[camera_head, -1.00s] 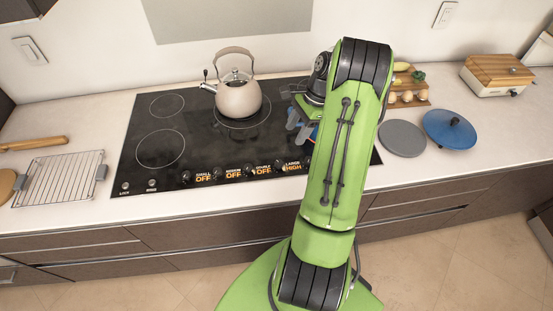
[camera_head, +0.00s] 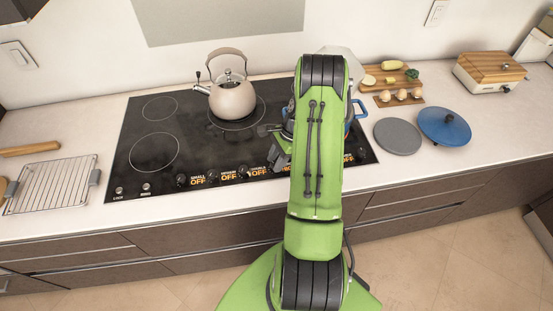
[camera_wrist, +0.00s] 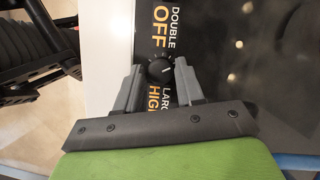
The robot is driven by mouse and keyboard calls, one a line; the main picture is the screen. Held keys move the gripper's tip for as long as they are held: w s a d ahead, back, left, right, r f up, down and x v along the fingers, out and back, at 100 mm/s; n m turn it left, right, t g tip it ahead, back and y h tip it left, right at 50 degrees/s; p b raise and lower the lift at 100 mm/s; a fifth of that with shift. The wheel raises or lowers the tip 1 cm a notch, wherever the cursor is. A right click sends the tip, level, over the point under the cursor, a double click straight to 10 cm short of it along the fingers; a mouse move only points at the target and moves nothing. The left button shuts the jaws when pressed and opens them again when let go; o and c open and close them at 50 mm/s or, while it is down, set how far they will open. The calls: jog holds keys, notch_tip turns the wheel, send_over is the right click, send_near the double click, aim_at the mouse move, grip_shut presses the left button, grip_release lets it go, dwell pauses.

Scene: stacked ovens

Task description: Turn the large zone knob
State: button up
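The large zone knob (camera_wrist: 159,69) is a small black dial with a pale pointer mark on the cooktop's front strip. It sits between the "DOUBLE OFF" label (camera_wrist: 167,30) and the partly covered "LARGE HIGH" label (camera_wrist: 160,93). My gripper (camera_wrist: 159,72) is open in the wrist view, with one grey finger on either side of the knob and small gaps showing. Whether the fingers reach down to the panel I cannot tell. In the head view my gripper (camera_head: 277,155) is at the cooktop's front strip, and my arm hides the large zone's area.
The black cooktop (camera_head: 150,130) carries a beige kettle (camera_head: 233,98) at the back. A blue-handled pot (camera_head: 361,108) is mostly hidden behind my arm. A grey disc (camera_head: 397,137), blue lid (camera_head: 444,127) and food boards stand right. A wire rack (camera_head: 52,185) lies left.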

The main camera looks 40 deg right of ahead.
grip_shut()
jog(key=shift+n, duration=0.3)
jog(key=n, duration=0.2)
jog(key=n+g+b, duration=0.1)
jog(key=n+g, duration=0.1)
jog(key=n, duration=0.1)
jog(key=shift+w+n, duration=0.25)
jog(key=shift+n, duration=0.05)
jog(key=n+g+b, duration=0.1)
jog(key=n, duration=0.1)
jog(key=n+g+b, duration=0.1)
jog(key=n, duration=0.2)
jog(key=shift+w+a+h, duration=0.1)
jog(key=shift+w+h, duration=0.1)
jog(key=shift+h, duration=0.2)
jog(key=n+h+b, duration=0.1)
jog(key=n, duration=0.2)
jog(key=n+g+h+b, duration=0.1)
jog(key=n, duration=0.2)
jog(key=shift+w+a+n+g, duration=0.1)
jog(key=shift+a+n+g, duration=0.1)
jog(key=shift+n+g, duration=0.15)
jog(key=n+h, duration=0.1)
jog(key=n, duration=0.2)
jog(key=n+h, duration=0.1)
jog(key=n, duration=0.2)
jog(key=shift+a+b, duration=0.15)
jog(key=shift+b, duration=0.15)
jog(key=shift+o, duration=2)
grip_release()
